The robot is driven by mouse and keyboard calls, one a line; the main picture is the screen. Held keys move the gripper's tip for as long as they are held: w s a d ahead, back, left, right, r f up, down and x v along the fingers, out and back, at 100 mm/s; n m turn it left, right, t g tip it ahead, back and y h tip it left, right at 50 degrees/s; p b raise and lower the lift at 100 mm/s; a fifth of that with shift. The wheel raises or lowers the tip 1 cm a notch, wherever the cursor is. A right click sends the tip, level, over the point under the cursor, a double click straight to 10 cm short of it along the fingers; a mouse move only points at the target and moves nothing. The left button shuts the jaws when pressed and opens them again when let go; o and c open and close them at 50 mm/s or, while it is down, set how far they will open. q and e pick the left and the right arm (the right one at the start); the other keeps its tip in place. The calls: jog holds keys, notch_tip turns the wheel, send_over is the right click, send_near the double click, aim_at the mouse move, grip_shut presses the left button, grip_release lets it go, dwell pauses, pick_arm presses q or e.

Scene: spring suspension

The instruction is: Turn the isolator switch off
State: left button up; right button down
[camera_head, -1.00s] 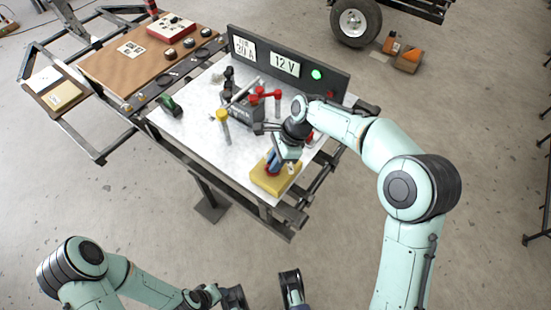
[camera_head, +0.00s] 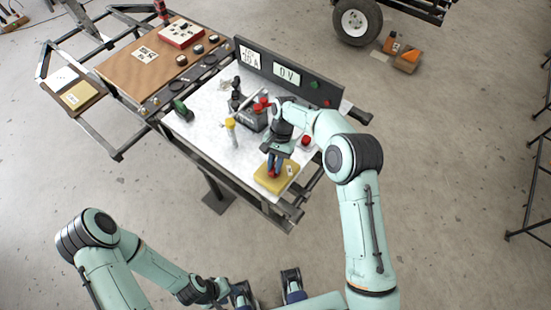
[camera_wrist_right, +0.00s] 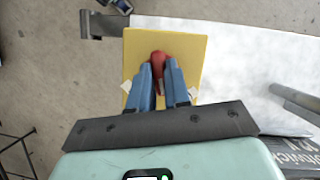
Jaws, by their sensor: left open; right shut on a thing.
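The isolator switch is a yellow block (camera_head: 267,182) at the front right corner of the white table top, with a red handle (camera_wrist_right: 158,58) on it. My right gripper (camera_head: 273,167) reaches down over the block. In the right wrist view its two blue fingers (camera_wrist_right: 159,75) are shut on the red handle, one on each side. They hide part of the handle. The display panel (camera_head: 288,74) at the table's back reads 0 V, and its green lamp (camera_head: 314,84) is dark. My left gripper (camera_head: 267,290) is open and empty at the bottom, away from the table.
A dark battery (camera_head: 252,121) with red clamps stands behind the switch. A yellow-capped post (camera_head: 230,124), a green-handled tool (camera_head: 182,111) and a red button (camera_head: 305,142) are on the table. A brown bench (camera_head: 150,65) adjoins at the left.

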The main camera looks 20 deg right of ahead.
jog(key=n+p, duration=0.1)
jog(key=n, duration=0.1)
jog(key=n+h+p, duration=0.1)
jog(key=n+p, duration=0.1)
jog(key=shift+w+a+r+g+h, duration=0.1)
jog(key=shift+g+h, duration=0.2)
jog(key=shift+g, duration=0.1)
pick_arm(q)
jog(key=w+r+p, duration=0.1)
jog(key=w+r, duration=0.2)
jog(key=r, duration=0.3)
jog(key=shift+t+p, duration=0.3)
jog(key=shift+p, duration=0.05)
pick_arm(e)
jog(key=shift+n+h, duration=0.4)
jog(key=shift+n, duration=0.6)
pick_arm(q)
jog(key=shift+r, duration=0.15)
pick_arm(e)
jog(key=c, duration=1.1)
grip_release()
